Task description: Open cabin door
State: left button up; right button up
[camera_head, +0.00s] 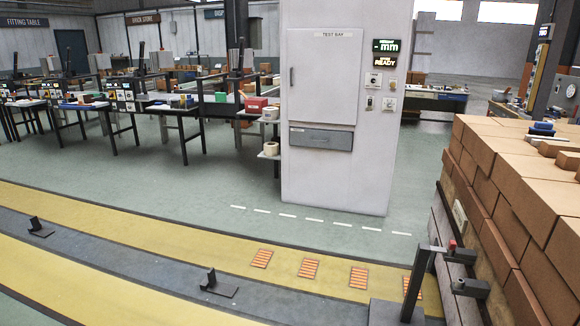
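A tall white cabinet (371,160) labelled TEST BAY stands in the middle of the view. Its upper door (323,85) looks shut and flush with the front. A small dark handle (291,77) sits near the door's left edge. Below it is a grey drawer-like panel (320,138), also flush. Neither of my grippers shows in this view, so their states are hidden.
Stacked brown bricks (515,190) stand at the right. A dark post fixture (420,272) stands at the lower right. Low black brackets (215,285) sit on the floor strip. Work tables (170,108) line the left. Floor before the cabinet (225,190) is clear.

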aim_at(324, 64)
jog(key=i+z, duration=0.15)
jog(key=i, duration=2.3)
